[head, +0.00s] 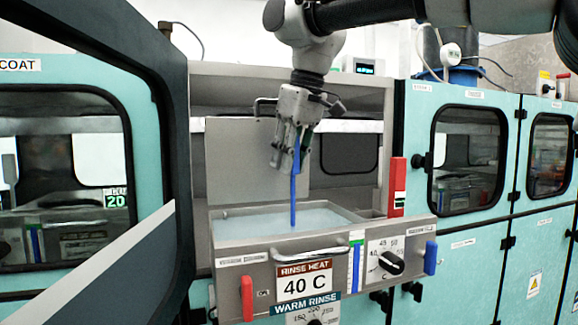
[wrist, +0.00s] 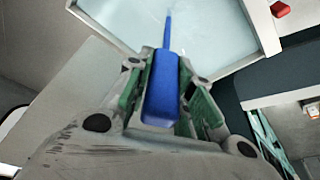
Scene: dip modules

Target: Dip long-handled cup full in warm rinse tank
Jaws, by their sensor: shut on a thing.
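My gripper (head: 287,150) is above the warm rinse tank (head: 230,232) and points down. It is shut on the blue handle of the long-handled cup (head: 294,195). The handle hangs nearly upright, and its lower end meets the pale liquid (head: 265,219) in the tank. The cup's bowl does not show; it seems to be under the surface. In the wrist view the green-padded fingers (wrist: 160,95) clasp the thick blue grip (wrist: 161,88), and the thin shaft runs away toward the liquid.
A red block (head: 397,187) stands at the right rear. An open dark-framed door (head: 165,120) is close on the left. Teal cabinets (head: 470,150) stand on the right.

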